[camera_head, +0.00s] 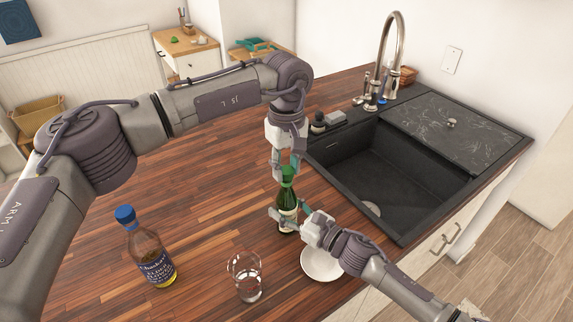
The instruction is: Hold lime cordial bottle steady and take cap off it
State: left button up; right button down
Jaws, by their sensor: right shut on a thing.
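The lime cordial bottle (287,200), green glass with a pale label, stands upright on the wooden counter near the sink. My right gripper (287,217) comes in from the lower right and is shut on the bottle's body. The bottle's green cap (289,170) is at its top, partly hidden by my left gripper (285,167). My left gripper points down from above, its fingers at the cap. Whether the fingers press on the cap is too small to tell.
A blue-capped bottle (150,252) with a dark blue label stands at the left front. A clear glass (246,280) stands at the front, and a white dish (322,265) lies below my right gripper. The black sink (400,175) is at the right.

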pick_arm(q)
grip_shut()
jog(key=n, duration=2.1)
jog(key=shift+r, duration=0.1)
jog(key=n, duration=0.7)
jog(key=shift+n, duration=0.4)
jog(key=shift+r, duration=0.15)
jog(key=shift+r, duration=1)
